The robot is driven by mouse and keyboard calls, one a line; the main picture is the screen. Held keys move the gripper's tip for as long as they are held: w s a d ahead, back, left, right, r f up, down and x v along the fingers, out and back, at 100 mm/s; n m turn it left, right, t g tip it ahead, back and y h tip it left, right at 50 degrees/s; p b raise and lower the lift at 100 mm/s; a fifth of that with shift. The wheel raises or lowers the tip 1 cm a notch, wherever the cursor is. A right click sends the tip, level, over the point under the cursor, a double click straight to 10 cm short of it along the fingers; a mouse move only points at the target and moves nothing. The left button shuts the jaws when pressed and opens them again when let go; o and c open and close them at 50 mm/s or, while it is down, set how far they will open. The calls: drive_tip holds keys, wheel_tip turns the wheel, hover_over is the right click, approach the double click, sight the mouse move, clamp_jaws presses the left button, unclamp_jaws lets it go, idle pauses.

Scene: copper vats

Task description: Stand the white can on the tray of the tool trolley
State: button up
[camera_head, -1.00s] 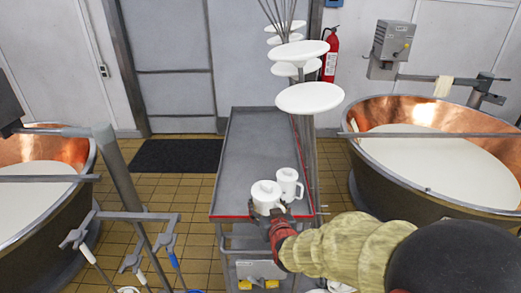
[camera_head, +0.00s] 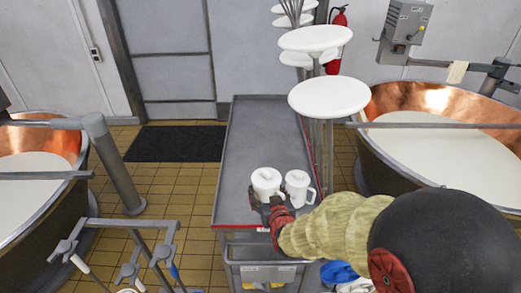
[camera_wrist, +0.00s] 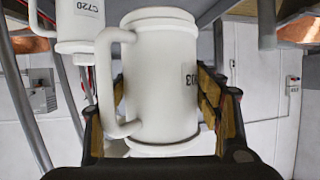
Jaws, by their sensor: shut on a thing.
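My gripper (camera_head: 266,208) is shut on a white can (camera_head: 267,180) with a lid and a side handle, upright over the near end of the grey trolley tray (camera_head: 262,130). In the wrist view the held can (camera_wrist: 160,75) fills the middle, between the fingers, with its handle on the left and a partly hidden dark marking on the right. I cannot tell if its base touches the tray. A second white can (camera_head: 298,187) stands on the tray just right of it; in the wrist view this can (camera_wrist: 80,22) is marked C720.
White round discs on a stand (camera_head: 328,97) rise along the tray's right side. Copper vats stand left (camera_head: 42,150) and right (camera_head: 430,104). A hose rack (camera_head: 125,225) is at the front left. The tray's far part is bare.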

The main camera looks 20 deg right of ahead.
drive_tip(key=shift+w+a+f, duration=0.45)
drive_tip(key=shift+w+f, duration=1.65)
drive_tip(key=shift+w, duration=0.15)
drive_tip(key=shift+w+a+f, duration=0.45)
drive_tip(key=shift+w+f, duration=1.7)
drive_tip(key=shift+w, duration=0.1)
drive_tip(key=shift+w+a+f, duration=0.45)
drive_tip(key=shift+w+f, duration=1.65)
drive_tip(key=shift+w, duration=0.15)
drive_tip(key=shift+f, duration=0.2)
drive_tip(key=o, duration=1.3)
drive_tip(key=shift+r, duration=0.15)
